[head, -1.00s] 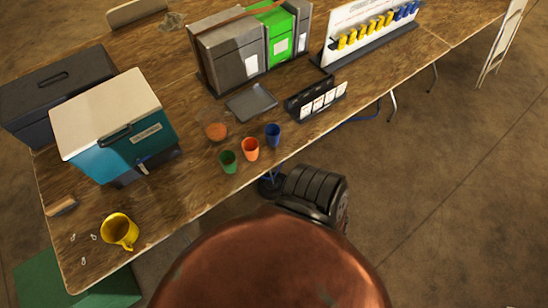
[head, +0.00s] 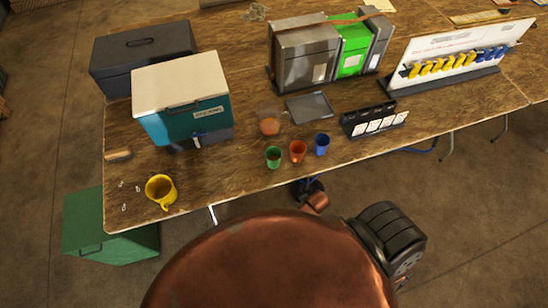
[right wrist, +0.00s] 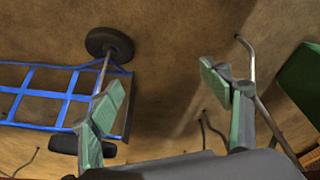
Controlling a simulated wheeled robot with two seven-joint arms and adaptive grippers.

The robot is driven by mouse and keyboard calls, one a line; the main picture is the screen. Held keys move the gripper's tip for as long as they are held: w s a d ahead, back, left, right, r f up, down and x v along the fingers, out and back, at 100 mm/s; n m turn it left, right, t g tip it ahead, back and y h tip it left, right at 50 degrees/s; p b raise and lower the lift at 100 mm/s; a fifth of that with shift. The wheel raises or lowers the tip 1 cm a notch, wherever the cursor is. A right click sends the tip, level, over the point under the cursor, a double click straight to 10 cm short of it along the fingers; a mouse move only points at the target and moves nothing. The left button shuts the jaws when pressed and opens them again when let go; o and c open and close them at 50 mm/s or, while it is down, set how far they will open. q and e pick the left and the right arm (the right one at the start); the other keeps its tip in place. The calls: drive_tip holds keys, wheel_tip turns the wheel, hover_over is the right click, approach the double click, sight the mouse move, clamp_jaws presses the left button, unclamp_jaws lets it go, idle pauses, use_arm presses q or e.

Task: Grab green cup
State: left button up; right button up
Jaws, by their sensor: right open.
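That view shows floor beyond the fingers and no cup. My left gripper is in neither view.
A yellow mug (head: 160,190) and a teal cooler (head: 190,118) are left. A blue-framed cart (right wrist: 50,95) shows in the wrist view.

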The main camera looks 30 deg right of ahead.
drive_tip(key=w+a+r+n+p, duration=0.1)
drive_tip(key=w+r, duration=0.2)
drive_tip(key=r, duration=0.3)
drive_tip(key=w+a+r+t+y, duration=0.1)
drive_tip(key=w+r, duration=0.2)
drive_tip(key=r, duration=0.3)
drive_tip(key=w+a+r+n+p, duration=0.1)
drive_tip(key=w+a+r, duration=0.15)
drive_tip(key=r, duration=0.35)
wheel_tip(320, 180, up, 7)
drive_tip(key=n+g, duration=0.1)
drive_tip(key=n, duration=0.2)
hover_over(274, 155)
drive_tip(key=s, duration=0.3)
drive_tip(key=shift+y, duration=0.3)
drive_tip(key=x, duration=0.3)
drive_tip(key=a+p+x, duration=0.1)
drive_tip(key=shift+s+f, duration=0.25)
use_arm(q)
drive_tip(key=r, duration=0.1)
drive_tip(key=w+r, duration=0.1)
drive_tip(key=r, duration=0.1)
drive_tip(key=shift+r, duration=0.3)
use_arm(e)
drive_tip(key=shift+w+f, duration=0.2)
drive_tip(key=shift+f, duration=0.2)
drive_tip(key=c, duration=1.3)
